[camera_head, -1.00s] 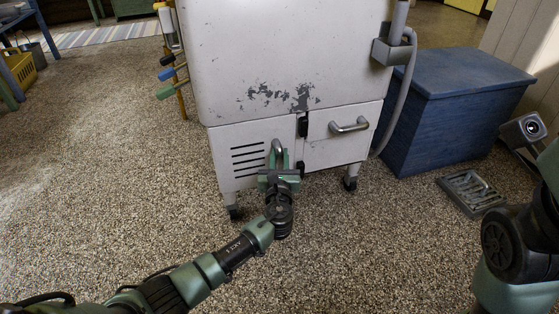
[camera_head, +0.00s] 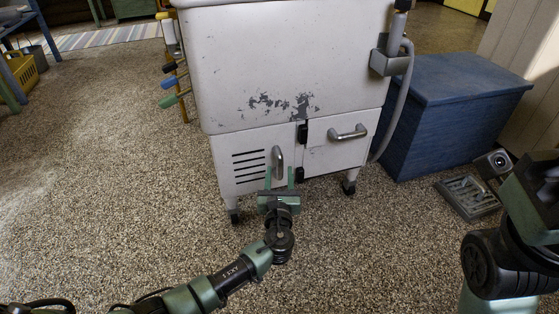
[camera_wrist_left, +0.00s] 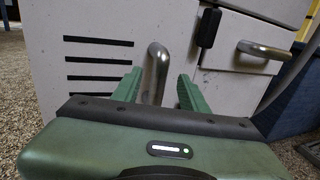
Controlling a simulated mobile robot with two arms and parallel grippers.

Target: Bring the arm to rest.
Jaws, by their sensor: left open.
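My left gripper (camera_head: 280,178) is open in front of the white washer's lower left door, with its green fingers pointing at the washer. The door's upright metal handle (camera_head: 278,160) is just beyond the fingertips. In the left wrist view the handle (camera_wrist_left: 156,72) shows between the two open fingers (camera_wrist_left: 158,90), and they do not grip it. Whether the fingertips are fully clear of the handle in depth is hard to tell. My right arm shows at the right edge of the head view, but its fingers cannot be made out.
The white washer (camera_head: 290,60) stands on short legs, with a grey hose (camera_head: 405,95) on its right side. A blue chest (camera_head: 450,110) is to its right. A metal grate (camera_head: 468,196) lies on the carpet near my right arm.

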